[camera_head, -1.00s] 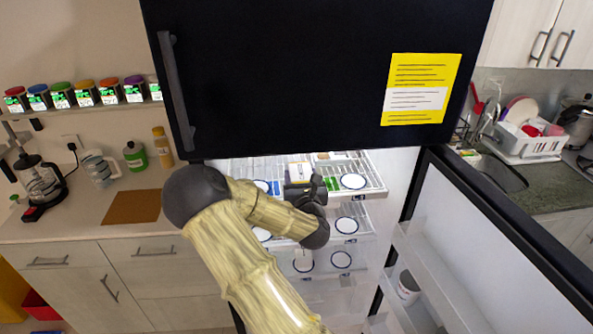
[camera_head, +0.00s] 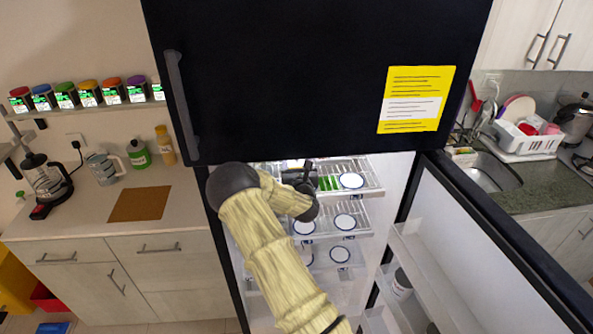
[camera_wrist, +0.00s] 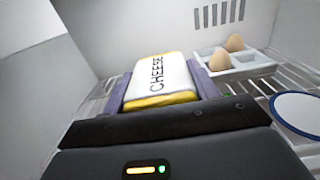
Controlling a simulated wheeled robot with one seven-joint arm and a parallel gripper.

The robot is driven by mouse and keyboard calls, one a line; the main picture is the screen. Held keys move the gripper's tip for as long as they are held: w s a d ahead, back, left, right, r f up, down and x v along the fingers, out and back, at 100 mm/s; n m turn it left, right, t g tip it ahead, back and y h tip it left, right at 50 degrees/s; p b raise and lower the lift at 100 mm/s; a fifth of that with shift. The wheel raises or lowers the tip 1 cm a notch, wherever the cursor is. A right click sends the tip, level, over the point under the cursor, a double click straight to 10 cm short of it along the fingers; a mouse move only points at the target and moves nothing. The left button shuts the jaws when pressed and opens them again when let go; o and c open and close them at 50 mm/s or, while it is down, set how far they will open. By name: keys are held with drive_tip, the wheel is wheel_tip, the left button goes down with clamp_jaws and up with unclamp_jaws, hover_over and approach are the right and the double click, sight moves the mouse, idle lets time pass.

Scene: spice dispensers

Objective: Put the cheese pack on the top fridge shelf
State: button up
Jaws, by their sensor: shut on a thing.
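The cheese pack (camera_wrist: 158,78) is white on top with a yellow edge and the word CHEESE. In the wrist view it sits between the two purple fingers of my gripper (camera_wrist: 162,82), which is shut on it. The wire top fridge shelf (camera_wrist: 262,88) lies beneath and beyond the pack; I cannot tell whether they touch. In the head view, my gripper (camera_head: 299,177) is inside the open fridge at the level of the top shelf (camera_head: 376,190). My arm and the freezer door's lower edge hide much of it and the pack.
An egg tray (camera_wrist: 241,67) with eggs stands at the back right of the shelf. A white plate (camera_head: 351,180) with a blue rim and a green item (camera_head: 329,183) are to the right of my gripper. The open fridge door (camera_head: 480,230) stands on the right.

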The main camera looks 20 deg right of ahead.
wheel_tip(320, 180, down, 3)
drive_tip(key=shift+p, duration=1.1)
drive_tip(key=shift+w+f, duration=0.2)
drive_tip(key=shift+f, duration=0.2)
drive_tip(key=shift+f, duration=0.2)
drive_tip(key=o, duration=1.1)
drive_tip(key=shift+o, duration=0.2)
drive_tip(key=shift+r, duration=0.2)
